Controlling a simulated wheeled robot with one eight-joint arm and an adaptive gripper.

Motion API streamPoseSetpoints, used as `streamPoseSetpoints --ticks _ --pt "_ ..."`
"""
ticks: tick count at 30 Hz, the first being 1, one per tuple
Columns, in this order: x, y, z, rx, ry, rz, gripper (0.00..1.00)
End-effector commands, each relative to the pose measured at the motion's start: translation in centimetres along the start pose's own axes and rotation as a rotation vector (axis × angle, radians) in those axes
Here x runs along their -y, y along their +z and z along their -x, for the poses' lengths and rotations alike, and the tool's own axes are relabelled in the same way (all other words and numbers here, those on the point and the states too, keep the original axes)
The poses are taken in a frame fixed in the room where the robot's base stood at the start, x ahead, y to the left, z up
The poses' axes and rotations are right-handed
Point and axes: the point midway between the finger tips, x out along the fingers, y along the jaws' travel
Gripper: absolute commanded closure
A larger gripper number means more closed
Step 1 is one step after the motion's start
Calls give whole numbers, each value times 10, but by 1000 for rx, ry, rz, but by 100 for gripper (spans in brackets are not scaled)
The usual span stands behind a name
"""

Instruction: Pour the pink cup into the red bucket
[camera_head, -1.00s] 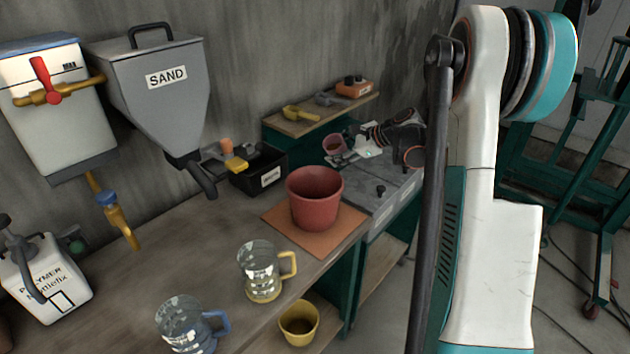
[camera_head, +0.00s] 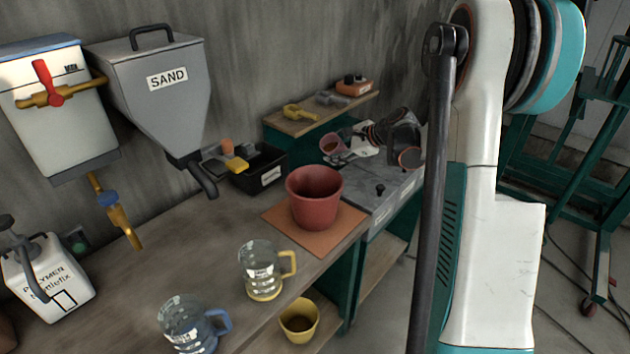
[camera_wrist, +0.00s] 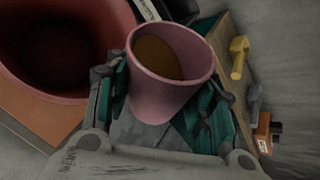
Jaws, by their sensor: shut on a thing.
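The pink cup (camera_wrist: 172,88) is held between the fingers of my gripper (camera_wrist: 160,110) and shows brown contents inside. In the head view the pink cup (camera_head: 333,145) and my gripper (camera_head: 350,150) are behind the red bucket, to its upper right. The cup looks nearly upright. The red bucket (camera_head: 314,205) stands upright on a brown square mat (camera_head: 285,234) at the right part of the workbench. In the wrist view the red bucket (camera_wrist: 62,85) is close to the left of the cup, and its inside is dark.
Two clear jugs, one with a yellow handle (camera_head: 262,272) and one with a blue handle (camera_head: 190,325), stand at the front. A yellow bucket (camera_head: 299,322) is below. A small shelf (camera_head: 300,125) holds tools.

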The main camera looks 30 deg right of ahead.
Motion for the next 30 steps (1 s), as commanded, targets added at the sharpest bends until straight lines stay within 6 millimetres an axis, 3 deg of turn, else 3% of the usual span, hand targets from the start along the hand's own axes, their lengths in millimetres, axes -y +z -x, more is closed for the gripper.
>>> streamPoseSetpoints --ticks 30 --pt "1 5 2 -68 -45 109 88"
